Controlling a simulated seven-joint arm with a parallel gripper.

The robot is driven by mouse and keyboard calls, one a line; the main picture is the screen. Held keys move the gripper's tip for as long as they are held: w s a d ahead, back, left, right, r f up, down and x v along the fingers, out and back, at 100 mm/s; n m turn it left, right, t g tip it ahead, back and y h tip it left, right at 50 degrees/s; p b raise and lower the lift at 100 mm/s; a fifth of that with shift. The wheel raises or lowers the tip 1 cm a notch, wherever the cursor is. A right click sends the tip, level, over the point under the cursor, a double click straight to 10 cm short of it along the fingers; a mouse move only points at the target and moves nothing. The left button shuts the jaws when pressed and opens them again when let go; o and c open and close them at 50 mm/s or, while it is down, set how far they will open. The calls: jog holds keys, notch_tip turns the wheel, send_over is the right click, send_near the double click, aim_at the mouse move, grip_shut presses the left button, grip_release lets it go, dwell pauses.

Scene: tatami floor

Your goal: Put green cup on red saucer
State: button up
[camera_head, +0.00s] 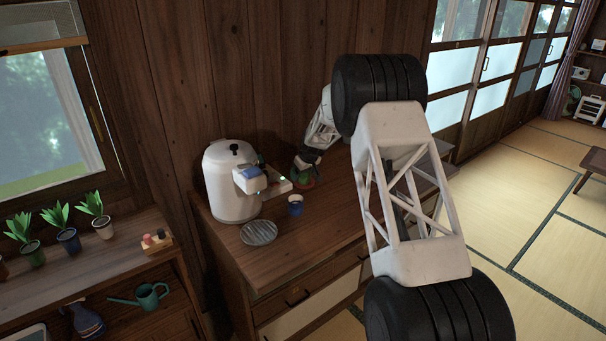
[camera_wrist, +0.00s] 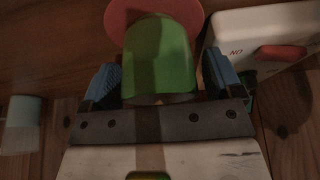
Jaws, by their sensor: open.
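The green cup (camera_wrist: 160,58) is between the two blue-tipped fingers of my open gripper (camera_wrist: 161,82) in the wrist view. A gap shows on each side of the cup. The red saucer (camera_wrist: 120,14) shows behind the cup's far end, and the cup overlaps it. In the head view, the green cup (camera_head: 304,177) is small and partly hidden by my gripper (camera_head: 303,161), with a bit of the red saucer (camera_head: 309,186) around it. The cup appears to stand on the saucer, but its base contact is hard to see.
A white machine (camera_head: 228,188) stands at the left on the wooden cabinet. A blue cup (camera_head: 295,206) and a grey ribbed plate (camera_head: 259,232) are nearer the front. A white box with a red part (camera_wrist: 245,30) is close to the right finger. The cabinet's front right is clear.

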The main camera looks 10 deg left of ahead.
jog(key=v, duration=1.2)
dwell(1.0)
jog(key=s+d+r+m, duration=0.1)
jog(key=s+d+r, duration=0.6)
jog(key=s, duration=0.4)
jog(key=s+d+r+m+h, duration=0.1)
jog(key=s+d+r+m, duration=0.1)
jog(key=s+d+r, duration=0.65)
jog(key=s+d+r+m, duration=0.1)
jog(key=s+d+r, duration=0.35)
jog(key=s, duration=0.75)
jog(key=s+d+f+m, duration=0.1)
jog(key=s+d, duration=0.2)
jog(key=s, duration=1)
jog(key=s+d+f+m+h, duration=0.1)
jog(key=s+d, duration=0.3)
jog(key=s, duration=0.9)
jog(key=s+d+f+m+h, duration=0.1)
jog(key=s+d+m, duration=0.2)
jog(key=s, duration=1.1)
jog(key=shift+d+f+g, duration=0.3)
jog(key=shift+d+f, duration=0.05)
jog(key=shift+d, duration=0.3)
jog(key=shift+s, duration=0.1)
